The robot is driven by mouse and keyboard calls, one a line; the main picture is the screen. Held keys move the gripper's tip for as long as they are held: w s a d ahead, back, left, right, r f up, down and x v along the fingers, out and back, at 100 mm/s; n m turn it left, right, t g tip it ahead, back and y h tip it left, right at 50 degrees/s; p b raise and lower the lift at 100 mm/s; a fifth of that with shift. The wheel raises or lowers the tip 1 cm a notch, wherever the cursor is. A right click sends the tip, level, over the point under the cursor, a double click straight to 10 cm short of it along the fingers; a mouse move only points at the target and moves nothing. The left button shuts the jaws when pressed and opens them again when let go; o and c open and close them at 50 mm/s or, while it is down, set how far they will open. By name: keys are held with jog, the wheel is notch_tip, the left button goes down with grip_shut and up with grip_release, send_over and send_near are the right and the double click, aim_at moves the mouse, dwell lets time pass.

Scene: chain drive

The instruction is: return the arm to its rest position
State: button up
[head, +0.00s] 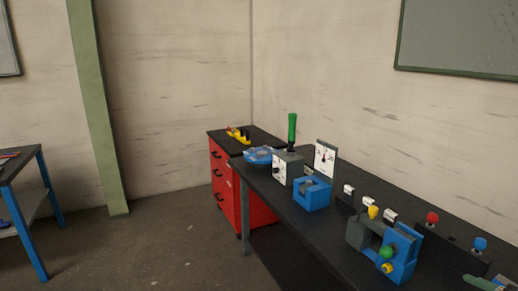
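My arm and my gripper do not show in the head view, so I cannot see the gripper's pose or its fingers. The dark workbench (262,215) runs from the middle of the picture to the lower right. On it stand a grey box with a white dial and an upright green handle (292,133), a blue block (312,194), a white gauge plate (325,158) and a blue-grey device with green and yellow knobs (399,258).
A red drawer cabinet (222,183) with a yellow item (239,137) on top stands beyond the bench. A blue-legged table (22,221) is at the left edge. A green post (97,110) stands against the wall. Floor (150,240) between them is clear.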

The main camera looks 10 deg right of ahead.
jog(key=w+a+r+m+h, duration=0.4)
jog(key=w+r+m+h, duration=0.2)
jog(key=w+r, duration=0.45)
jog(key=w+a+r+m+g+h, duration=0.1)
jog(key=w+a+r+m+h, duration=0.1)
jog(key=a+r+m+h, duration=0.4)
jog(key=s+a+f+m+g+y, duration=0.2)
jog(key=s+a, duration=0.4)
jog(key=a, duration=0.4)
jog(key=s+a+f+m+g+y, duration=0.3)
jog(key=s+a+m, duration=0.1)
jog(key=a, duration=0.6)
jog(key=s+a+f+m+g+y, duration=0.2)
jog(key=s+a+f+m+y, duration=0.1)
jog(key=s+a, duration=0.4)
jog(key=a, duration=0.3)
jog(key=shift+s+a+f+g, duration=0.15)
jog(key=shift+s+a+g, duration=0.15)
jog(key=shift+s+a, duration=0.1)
